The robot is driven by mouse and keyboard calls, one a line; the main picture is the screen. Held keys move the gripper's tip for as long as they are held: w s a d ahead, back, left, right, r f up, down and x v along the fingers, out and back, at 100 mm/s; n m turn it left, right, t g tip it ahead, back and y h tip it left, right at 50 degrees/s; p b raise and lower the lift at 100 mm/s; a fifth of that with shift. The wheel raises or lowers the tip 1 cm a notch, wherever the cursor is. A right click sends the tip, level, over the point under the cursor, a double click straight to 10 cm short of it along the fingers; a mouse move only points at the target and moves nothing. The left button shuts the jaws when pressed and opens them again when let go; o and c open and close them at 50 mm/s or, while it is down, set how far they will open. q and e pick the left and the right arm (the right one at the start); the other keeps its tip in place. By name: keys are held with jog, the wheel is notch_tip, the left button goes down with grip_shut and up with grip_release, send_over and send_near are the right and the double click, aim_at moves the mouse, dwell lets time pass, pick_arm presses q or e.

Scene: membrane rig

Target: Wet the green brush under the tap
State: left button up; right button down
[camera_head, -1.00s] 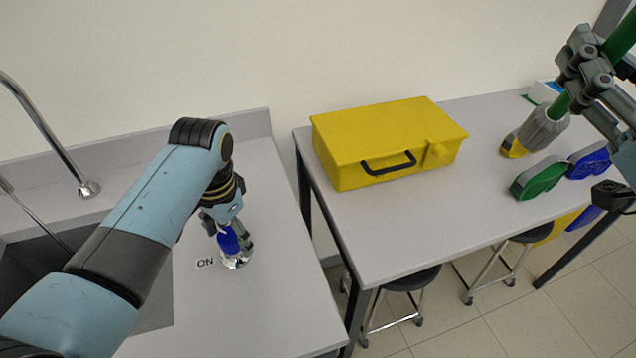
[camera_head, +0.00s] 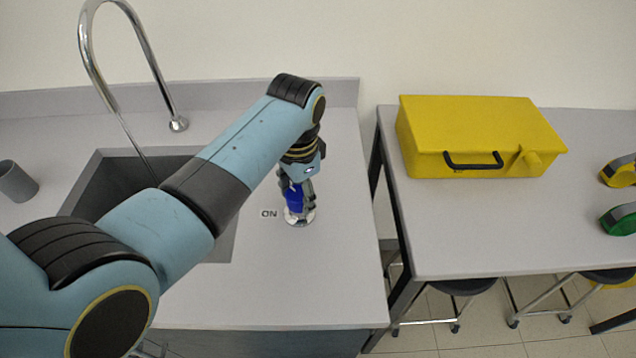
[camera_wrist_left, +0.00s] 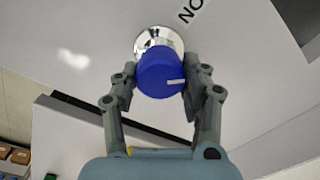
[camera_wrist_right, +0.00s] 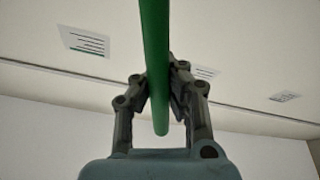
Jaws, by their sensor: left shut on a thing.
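My left gripper (camera_head: 299,190) is shut on the blue knob (camera_head: 293,198), which sits on a round chrome base on the counter. The left wrist view shows the knob (camera_wrist_left: 158,76) between the fingers, with a white mark on it. The chrome tap (camera_head: 165,90) arches over the dark sink (camera_head: 120,185). A thin line, which looks like water, runs from its spout into the sink; my left arm hides its lower end. The right wrist view shows my right gripper (camera_wrist_right: 162,95) shut on the green brush's handle (camera_wrist_right: 156,60). The brush's bristles are out of view.
An "ON" label (camera_head: 269,214) lies left of the knob. A grey cup (camera_head: 16,182) stands left of the sink. Across a gap, another table (camera_head: 460,230) bears a yellow case (camera_head: 480,125) and yellow and green items (camera_head: 620,218). Stools (camera_head: 455,287) stand beneath it.

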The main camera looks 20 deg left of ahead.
aim_at(299, 195)
pick_arm(q)
jog(key=m, duration=0.4)
jog(key=shift+d+m, duration=0.1)
jog(key=shift+m, duration=2.1)
jog(key=o, duration=1.2)
jog(key=r, duration=1.2)
jog(key=shift+s, duration=0.25)
